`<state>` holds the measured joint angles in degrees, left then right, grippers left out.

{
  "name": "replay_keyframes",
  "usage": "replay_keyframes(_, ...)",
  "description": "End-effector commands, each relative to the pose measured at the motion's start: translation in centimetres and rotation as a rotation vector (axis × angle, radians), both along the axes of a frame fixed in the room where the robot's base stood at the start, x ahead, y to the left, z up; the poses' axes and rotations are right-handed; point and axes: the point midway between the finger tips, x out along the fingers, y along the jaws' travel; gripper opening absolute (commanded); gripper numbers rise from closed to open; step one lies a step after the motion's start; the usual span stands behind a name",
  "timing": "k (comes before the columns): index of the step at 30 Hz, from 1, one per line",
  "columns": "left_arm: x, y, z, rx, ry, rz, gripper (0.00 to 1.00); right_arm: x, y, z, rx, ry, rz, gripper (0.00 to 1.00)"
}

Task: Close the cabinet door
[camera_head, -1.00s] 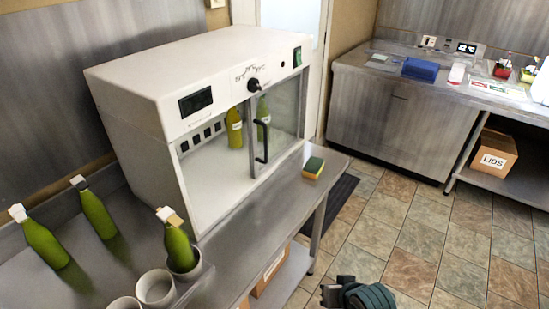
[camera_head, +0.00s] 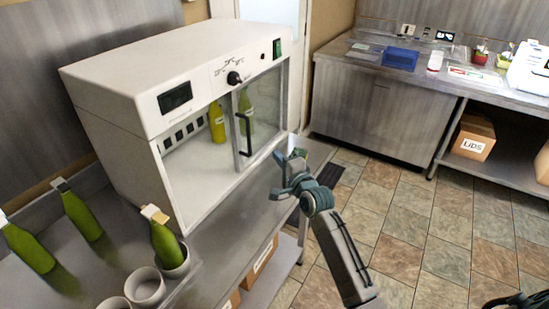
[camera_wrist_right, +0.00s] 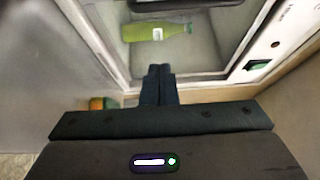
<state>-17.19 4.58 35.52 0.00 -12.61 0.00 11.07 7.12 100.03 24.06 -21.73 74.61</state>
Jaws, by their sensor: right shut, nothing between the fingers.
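The white cabinet (camera_head: 120,85) stands on the steel counter. Its framed glass door (camera_head: 265,115) covers the right part of the front, and the left part is open. The door has a black vertical handle (camera_head: 245,135). A yellow-green bottle (camera_head: 217,122) stands inside at the opening, and another (camera_head: 245,110) shows behind the glass. My right gripper (camera_head: 282,176) is in front of the cabinet's right end, right of the handle and apart from it. In the right wrist view its fingers (camera_wrist_right: 160,72) are shut and empty, pointing at the glass front.
Green bottles (camera_head: 82,215) and white cups (camera_head: 145,287) stand on the counter at left. A sponge (camera_wrist_right: 102,103) lies beside my right gripper in the wrist view. Tiled floor (camera_head: 400,245) is open at right. A second counter (camera_head: 380,105) stands behind.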

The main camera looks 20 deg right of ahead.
Motion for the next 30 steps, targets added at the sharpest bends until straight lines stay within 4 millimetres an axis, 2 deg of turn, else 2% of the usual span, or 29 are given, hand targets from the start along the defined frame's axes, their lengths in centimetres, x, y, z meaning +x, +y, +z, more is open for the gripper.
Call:
replay_keyframes(6,0.0,0.0,0.8,0.0,0.0,0.0,0.75,4.7,0.6,0.3,0.001,0.0,0.0,0.0)
replay_keyframes(11,0.0,0.0,0.9,0.0,0.0,0.0,0.75,7.8,1.1,0.2,0.001,0.0,0.001,0.0)
replay_keyframes(15,0.0,0.0,2.5,0.0,0.0,0.0,0.75,6.7,3.1,0.4,0.002,0.002,0.001,0.0)
replay_keyframes(19,0.1,-0.1,3.0,-0.001,-0.001,0.0,0.75,6.2,4.2,0.2,0.0,0.001,0.001,0.0)
replay_keyframes(30,0.1,-0.1,3.1,-0.001,-0.001,0.0,0.75,5.9,4.6,0.0,-0.003,0.001,0.0,0.0)
